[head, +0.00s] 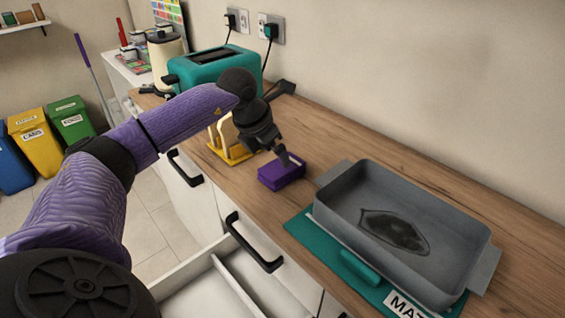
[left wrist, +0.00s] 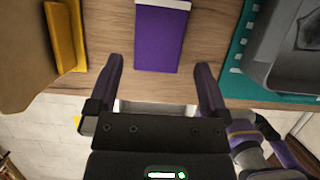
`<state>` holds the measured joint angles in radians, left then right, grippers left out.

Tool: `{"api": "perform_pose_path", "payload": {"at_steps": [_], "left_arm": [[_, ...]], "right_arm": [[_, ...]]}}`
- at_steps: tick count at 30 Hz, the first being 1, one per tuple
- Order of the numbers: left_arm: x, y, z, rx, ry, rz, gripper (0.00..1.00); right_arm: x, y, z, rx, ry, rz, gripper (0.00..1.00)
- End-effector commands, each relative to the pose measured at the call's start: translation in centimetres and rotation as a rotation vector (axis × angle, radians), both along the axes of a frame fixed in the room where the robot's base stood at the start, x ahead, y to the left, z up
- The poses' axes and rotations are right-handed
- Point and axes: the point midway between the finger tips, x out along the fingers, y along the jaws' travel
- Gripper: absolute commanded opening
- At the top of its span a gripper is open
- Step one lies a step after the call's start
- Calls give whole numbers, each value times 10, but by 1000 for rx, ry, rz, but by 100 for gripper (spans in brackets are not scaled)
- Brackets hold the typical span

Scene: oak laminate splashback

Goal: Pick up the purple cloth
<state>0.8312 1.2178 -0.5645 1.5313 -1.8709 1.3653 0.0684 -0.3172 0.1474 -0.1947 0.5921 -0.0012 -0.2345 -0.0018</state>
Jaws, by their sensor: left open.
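The purple cloth (head: 282,172) is a small folded block on the wooden counter, between the yellow rack and the grey roasting dish. In the left wrist view the cloth (left wrist: 160,38) lies beyond my fingertips, with a white strip on its far edge. My left gripper (head: 288,156) hangs over the cloth in the head view. In the left wrist view my left gripper (left wrist: 158,75) has its fingers spread, one to each side of the cloth's near end, with nothing between them. My right gripper is not in view.
A yellow rack (head: 232,155) with bread-like slices stands left of the cloth. A grey roasting dish (head: 330,222) sits on a teal mat (head: 300,232) to the right. A teal toaster (head: 205,75) stands behind. An open drawer (head: 190,268) juts out below the counter.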

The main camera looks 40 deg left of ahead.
Motion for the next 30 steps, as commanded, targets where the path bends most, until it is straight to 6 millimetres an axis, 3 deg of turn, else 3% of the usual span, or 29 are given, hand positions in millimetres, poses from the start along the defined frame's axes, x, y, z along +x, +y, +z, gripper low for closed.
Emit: {"api": "perform_pose_path", "payload": {"at_steps": [1, 6, 9, 16, 25, 30], "left_arm": [[5, -1, -16, -3, 3, 0, 100], [18, -1, -52, -3, 3, -2, 100], [23, -1, -60, -1, 0, -2, 100], [24, -1, -59, -1, -2, -3, 100], [24, -1, -59, -1, -1, -3, 36], [24, -1, -59, -1, -1, -3, 33]], "right_arm": [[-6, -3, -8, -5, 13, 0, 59], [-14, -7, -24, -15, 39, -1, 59], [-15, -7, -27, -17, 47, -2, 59], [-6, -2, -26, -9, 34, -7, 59], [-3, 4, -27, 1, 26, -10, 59], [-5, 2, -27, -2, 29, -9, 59]]}}
